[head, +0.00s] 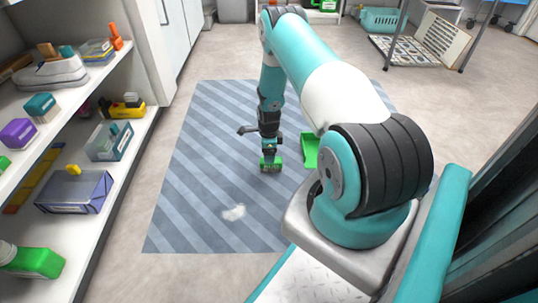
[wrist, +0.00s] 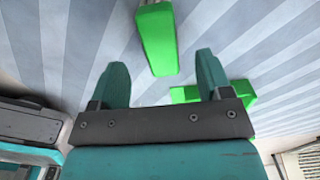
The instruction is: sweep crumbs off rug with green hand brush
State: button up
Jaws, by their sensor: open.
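The green hand brush (head: 271,166) lies on the blue-grey striped rug (head: 200,150), just below my gripper (head: 269,150) in the head view. In the wrist view the brush (wrist: 157,38) is a long green block ahead of the fingertips, roughly in line with the gap between them. A pale patch of crumbs (head: 233,212) lies on the rug, nearer the camera and left of the brush. Whether the fingers touch the brush is unclear.
A green dustpan (head: 310,150) sits on the rug right of the brush, partly hidden by my arm; the right finger covers part of it in the wrist view. White shelves (head: 130,140) with boxes and bottles line the left. The rug's left side is clear.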

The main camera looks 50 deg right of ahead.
notch_tip(320, 180, up, 12)
jog(key=p, duration=0.5)
jog(key=w+a+r+n+t+y+p, duration=0.1)
jog(key=w+a+r+n+p, duration=0.15)
jog(key=a+r+n, duration=0.85)
jog(key=w+a+r+n+y+p, duration=0.1)
jog(key=a+r+n+p, duration=0.3)
jog(key=a+r, duration=1.25)
jog(key=s+a+r+n+p, duration=0.1)
jog(key=s+a+r+n, duration=0.2)
jog(key=r, duration=0.2)
jog(key=s+a+r+n+y, duration=0.1)
jog(key=s+a+r+n, duration=0.15)
jog(key=r+n, duration=0.2)
jog(key=s+a+r+n+p, duration=0.1)
jog(key=s+a+r+n, duration=0.1)
jog(key=s+r, duration=0.3)
jog(key=s+a+r+n+g+y+p, duration=0.1)
jog(key=s+a+r+n, duration=0.3)
jog(key=s, duration=0.3)
jog(key=s+a+r+n+p, duration=0.2)
jog(key=s+r+n, duration=0.2)
jog(key=s+n, duration=0.3)
notch_tip(320, 180, up, 38)
jog(key=p, duration=3.7)
jog(key=shift+w+f, duration=0.15)
jog(key=shift+w, duration=0.05)
